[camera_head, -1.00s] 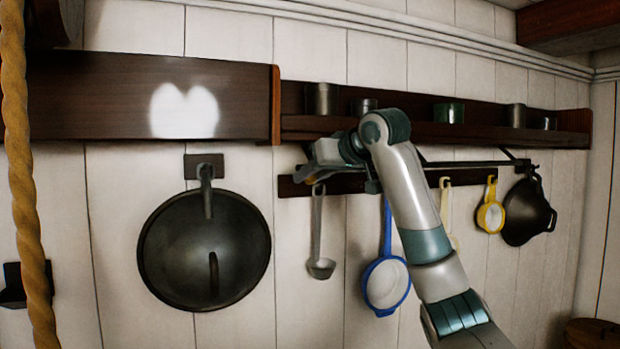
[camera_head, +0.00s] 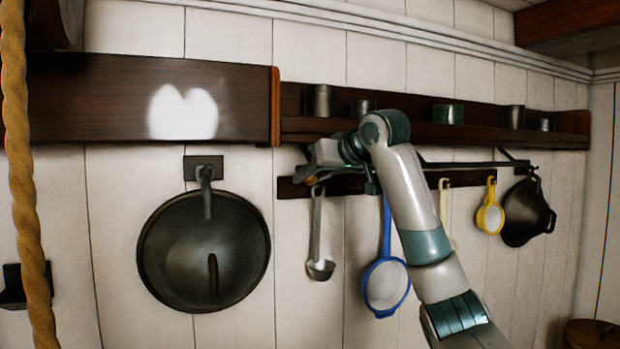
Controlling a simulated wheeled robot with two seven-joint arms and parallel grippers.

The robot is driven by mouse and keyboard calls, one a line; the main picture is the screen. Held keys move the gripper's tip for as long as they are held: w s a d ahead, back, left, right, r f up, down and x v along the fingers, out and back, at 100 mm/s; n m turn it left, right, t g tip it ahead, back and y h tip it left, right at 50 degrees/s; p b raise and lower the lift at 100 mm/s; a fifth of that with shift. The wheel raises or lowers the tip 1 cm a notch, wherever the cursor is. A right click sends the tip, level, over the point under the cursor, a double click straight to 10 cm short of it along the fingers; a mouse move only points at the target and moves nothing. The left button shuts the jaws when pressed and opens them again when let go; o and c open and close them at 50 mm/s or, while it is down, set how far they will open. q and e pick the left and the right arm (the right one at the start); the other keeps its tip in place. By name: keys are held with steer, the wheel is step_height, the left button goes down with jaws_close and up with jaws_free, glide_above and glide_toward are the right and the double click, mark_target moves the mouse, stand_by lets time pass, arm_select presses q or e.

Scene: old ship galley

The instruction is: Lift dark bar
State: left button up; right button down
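A thin dark bar (camera_head: 470,165) runs along the wall below the shelf, on brackets, in front of a dark wooden hook rail (camera_head: 345,185). Its left part is hidden behind my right arm. My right gripper (camera_head: 306,174) is at the left end of the hook rail, just above the hanging ladle (camera_head: 318,240). Its fingers are small and partly lost against the dark wood, so I cannot tell whether they hold the bar. My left gripper is not in view.
A blue-rimmed strainer (camera_head: 386,280), a yellow strainer (camera_head: 490,215) and a dark pan (camera_head: 525,212) hang nearby. A big dark wok (camera_head: 190,250) hangs at left. The shelf (camera_head: 400,130) above holds several cups. A rope (camera_head: 25,200) hangs at far left.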

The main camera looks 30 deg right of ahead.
steer(key=c, duration=1.5)
jaws_free()
steer(key=shift+s+d+r, duration=0.1)
steer(key=shift+s+r, duration=0.15)
steer(key=shift+r, duration=0.6)
steer(key=shift+o, duration=0.2)
steer(key=shift+s+a+r, duration=0.15)
steer(key=shift+s+a, duration=0.05)
steer(key=shift+s, duration=0.15)
steer(key=shift+w+d+f, duration=0.1)
steer(key=shift+w+f, duration=0.3)
steer(key=shift+w+d+f, duration=0.1)
steer(key=shift+f, duration=0.05)
steer(key=b+v, duration=0.6)
steer(key=v, duration=1.1)
steer(key=shift+s+b, duration=0.4)
